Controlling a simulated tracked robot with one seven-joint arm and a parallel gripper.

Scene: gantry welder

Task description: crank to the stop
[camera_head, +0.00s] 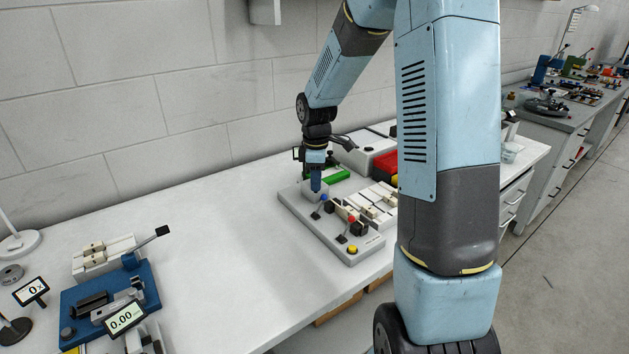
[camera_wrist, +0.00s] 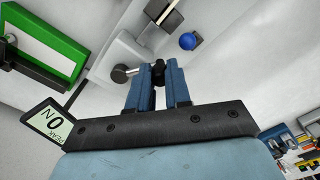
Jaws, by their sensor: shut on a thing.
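My gripper (camera_head: 316,188) points down over the grey board (camera_head: 286,203) on the white bench. In the wrist view, my gripper's two blue fingers (camera_wrist: 158,88) are shut on a small black crank handle (camera_wrist: 158,70). A short metal rod runs left from the handle to a round dark-tipped end (camera_wrist: 121,73), beside a pale grey block (camera_wrist: 122,52). In the head view the handle is hidden by my fingers. The block (camera_head: 306,189) shows just behind and left of them. Whether the crank is at its stop cannot be told.
A green fixture (camera_head: 338,175) is behind. A blue-based device (camera_head: 85,305) sits at the left. The bench between is clear.

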